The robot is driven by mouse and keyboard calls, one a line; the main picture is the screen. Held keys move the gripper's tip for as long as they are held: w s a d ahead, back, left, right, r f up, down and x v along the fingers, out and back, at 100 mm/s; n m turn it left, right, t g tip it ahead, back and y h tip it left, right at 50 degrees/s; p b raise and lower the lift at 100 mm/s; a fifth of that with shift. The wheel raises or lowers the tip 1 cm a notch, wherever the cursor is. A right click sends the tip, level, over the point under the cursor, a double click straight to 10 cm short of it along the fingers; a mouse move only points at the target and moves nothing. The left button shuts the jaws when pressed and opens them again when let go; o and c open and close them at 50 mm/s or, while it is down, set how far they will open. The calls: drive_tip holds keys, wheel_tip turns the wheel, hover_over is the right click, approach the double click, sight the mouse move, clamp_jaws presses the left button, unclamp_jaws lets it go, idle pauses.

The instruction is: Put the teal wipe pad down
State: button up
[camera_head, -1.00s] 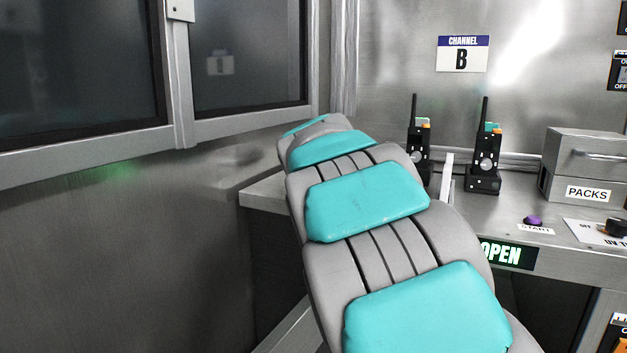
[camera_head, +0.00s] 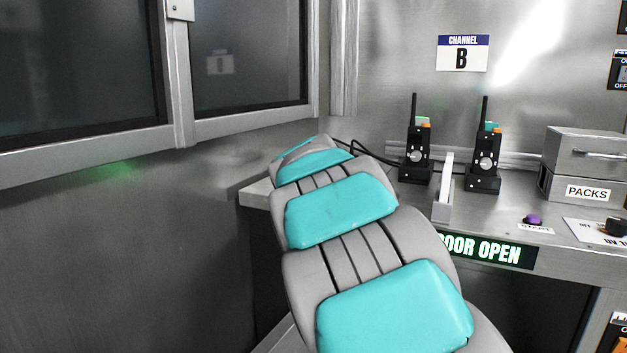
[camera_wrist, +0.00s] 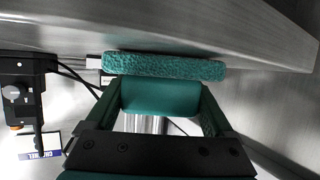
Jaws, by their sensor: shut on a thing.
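The teal wipe pad (camera_wrist: 165,66) is a flat, rough-textured strip seen edge-on in the wrist view. My gripper (camera_wrist: 160,82) is shut on it, with the pad across the fingertips. The pad is close to the grey metal counter (camera_wrist: 190,28), which fills the top of the wrist view. I cannot tell whether they touch. In the head view the pad and gripper are hidden behind my own arm.
Two black radios (camera_head: 417,147) (camera_head: 485,158) stand on the counter by the back wall, with a pale upright holder (camera_head: 443,190) between them. Black cables (camera_head: 365,150) run beside the left radio. A PACKS box (camera_head: 585,165) and purple START button (camera_head: 532,220) are right.

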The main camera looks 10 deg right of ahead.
drive_tip(key=o, duration=1.2)
drive_tip(key=shift+f, duration=0.15)
drive_tip(key=shift+o, duration=0.2)
drive_tip(key=shift+r, duration=0.25)
drive_tip(key=v, duration=1.2)
